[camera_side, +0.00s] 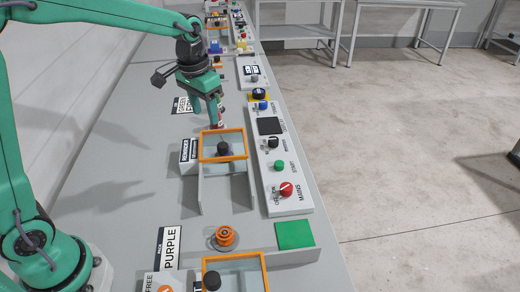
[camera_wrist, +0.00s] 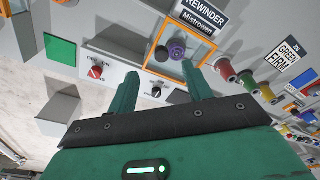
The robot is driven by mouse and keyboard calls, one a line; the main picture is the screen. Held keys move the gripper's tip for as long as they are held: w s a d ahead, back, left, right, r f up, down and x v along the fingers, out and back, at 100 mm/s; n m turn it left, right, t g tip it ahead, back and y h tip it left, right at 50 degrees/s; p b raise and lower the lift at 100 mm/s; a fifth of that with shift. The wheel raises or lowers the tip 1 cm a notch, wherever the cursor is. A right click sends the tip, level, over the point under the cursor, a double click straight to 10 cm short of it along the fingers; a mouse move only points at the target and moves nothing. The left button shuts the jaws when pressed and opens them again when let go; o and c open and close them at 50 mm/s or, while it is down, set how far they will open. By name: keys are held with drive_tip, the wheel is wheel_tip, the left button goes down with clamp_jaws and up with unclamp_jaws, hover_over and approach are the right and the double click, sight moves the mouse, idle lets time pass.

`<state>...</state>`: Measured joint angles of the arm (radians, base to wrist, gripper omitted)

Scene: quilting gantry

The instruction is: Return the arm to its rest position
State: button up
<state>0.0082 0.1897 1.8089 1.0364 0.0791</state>
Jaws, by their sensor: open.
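My gripper (camera_side: 214,122) hangs from the green arm over the grey bench, just beyond an orange-framed clear lid (camera_side: 222,131). Its jaws point down. In the wrist view the two green fingers (camera_wrist: 163,78) stand well apart with nothing between them, so it is open and empty. The orange-framed rewinder (camera_wrist: 150,33), with a dark knob (camera_wrist: 160,53) and a purple spool (camera_wrist: 177,48), lies past the fingertips in that view. I cannot tell the exact height above the bench.
A control panel (camera_side: 262,160) with red, green and black knobs runs along the bench's right side. A second orange-framed unit (camera_side: 235,259) and an orange spool (camera_side: 224,236) stand in front. Several coloured spools (camera_wrist: 224,70) lie right in the wrist view. The bench's left side (camera_side: 110,170) is clear.

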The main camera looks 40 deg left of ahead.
drive_tip(key=s+r+t, duration=0.2)
drive_tip(key=s, duration=0.8)
drive_tip(key=s+r+n+t, duration=0.1)
drive_tip(key=s+r+t, duration=0.1)
drive_tip(key=s, duration=0.9)
drive_tip(key=shift+a+r, duration=0.2)
drive_tip(key=shift+r, duration=0.05)
drive_tip(key=shift+o, duration=0.2)
